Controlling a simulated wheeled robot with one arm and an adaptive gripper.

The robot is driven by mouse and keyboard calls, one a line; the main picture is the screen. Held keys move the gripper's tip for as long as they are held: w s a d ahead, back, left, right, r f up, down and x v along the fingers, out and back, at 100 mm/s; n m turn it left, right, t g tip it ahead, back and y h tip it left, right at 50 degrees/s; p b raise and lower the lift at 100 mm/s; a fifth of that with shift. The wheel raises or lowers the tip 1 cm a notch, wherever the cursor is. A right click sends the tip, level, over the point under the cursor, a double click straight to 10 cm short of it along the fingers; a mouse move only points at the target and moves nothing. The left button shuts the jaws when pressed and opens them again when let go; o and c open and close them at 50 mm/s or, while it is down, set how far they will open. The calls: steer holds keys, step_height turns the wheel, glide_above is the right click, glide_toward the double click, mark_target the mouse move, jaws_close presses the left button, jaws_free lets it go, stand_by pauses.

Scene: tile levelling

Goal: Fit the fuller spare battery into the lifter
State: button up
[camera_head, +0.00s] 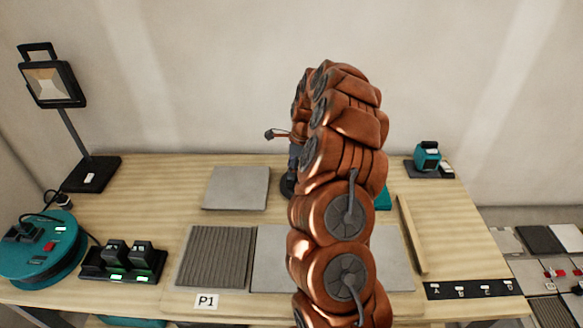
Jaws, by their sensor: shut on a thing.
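Two dark batteries, one on the left (115,250) and one on the right (142,251), stand in a black charging dock with green lights at the bench's left front. Their charge levels are too small to compare. My copper arm rises across the middle and bends away over the bench, and my gripper is hidden behind it. A dark round base (287,187) with a grey-blue part above it shows left of the arm, and a teal piece (383,197) shows right of it. I cannot tell whether either belongs to the lifter.
A teal cable reel (43,250) and a work lamp (55,84) stand at left. Tiles lie centrally, including a grey one (236,188) and a ridged one (215,257). A teal device (427,156) sits back right. A wooden strip (411,235) lies right of the arm.

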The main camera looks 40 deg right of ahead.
steer(key=o, duration=1.2)
steer(key=shift+o, duration=0.2)
step_height(320, 180, up, 12)
steer(key=s+d, duration=0.1)
steer(key=d, duration=0.1)
steer(key=shift+s, duration=0.2)
steer(key=shift+a+f, duration=0.1)
steer(key=shift+f, duration=0.05)
